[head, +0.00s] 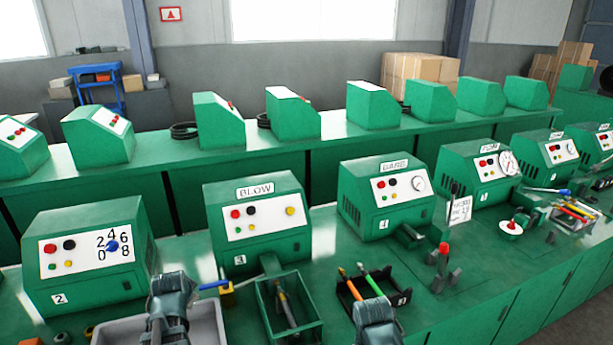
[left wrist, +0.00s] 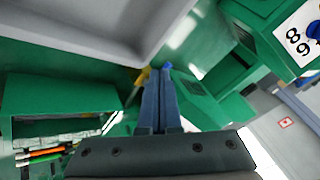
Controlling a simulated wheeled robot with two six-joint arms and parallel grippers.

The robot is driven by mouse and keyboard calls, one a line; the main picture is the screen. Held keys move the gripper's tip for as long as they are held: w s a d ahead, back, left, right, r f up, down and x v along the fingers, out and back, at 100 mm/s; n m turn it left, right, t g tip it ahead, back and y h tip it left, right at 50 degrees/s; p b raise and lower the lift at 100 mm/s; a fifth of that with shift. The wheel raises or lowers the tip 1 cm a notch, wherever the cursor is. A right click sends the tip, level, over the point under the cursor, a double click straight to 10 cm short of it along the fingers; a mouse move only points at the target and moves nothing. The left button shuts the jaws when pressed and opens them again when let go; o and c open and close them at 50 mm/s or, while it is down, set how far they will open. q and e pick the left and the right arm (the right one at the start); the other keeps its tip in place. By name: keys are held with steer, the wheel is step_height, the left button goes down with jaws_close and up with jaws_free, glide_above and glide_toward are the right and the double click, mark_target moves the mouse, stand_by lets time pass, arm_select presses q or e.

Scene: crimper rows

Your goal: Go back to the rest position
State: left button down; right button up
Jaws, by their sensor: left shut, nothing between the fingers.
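My left gripper (left wrist: 158,78) is shut in the left wrist view, with its two blue-grey fingers together and nothing between them. In the head view my left gripper (head: 168,305) shows as a dark shape over the grey tray at the front left. A blue-handled thing with a yellow part (head: 222,290) lies just right of it; blue and yellow also show beyond the fingertips in the left wrist view. My right gripper (head: 378,325) shows only as a dark housing at the bottom edge, in front of the black pen tray; its fingers cannot be made out.
A grey tray (head: 105,333) and a green open bin (head: 318,325) stand at the bench front. A black tray (head: 402,297) holds coloured pens. Green machines (head: 255,205) line the bench behind. A red-topped post (head: 443,250) stands to the right. Bench surface (head: 480,290) is partly clear at right.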

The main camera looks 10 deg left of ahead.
arm_select(q)
steer(key=w+d+f+g+h, duration=0.1)
steer(key=d+f+h, duration=0.1)
steer(key=d, duration=1)
steer(key=s+d+f+g, duration=0.1)
steer(key=s+d+g, duration=0.2)
steer(key=d, duration=1)
steer(key=s+d+f+g, duration=0.1)
steer(key=s+d+g, duration=0.1)
steer(key=s+d, duration=0.6)
steer(key=d, duration=0.5)
steer(key=shift+s+g, duration=0.35)
steer(key=shift+g, duration=0.05)
steer(key=shift+f, duration=0.1)
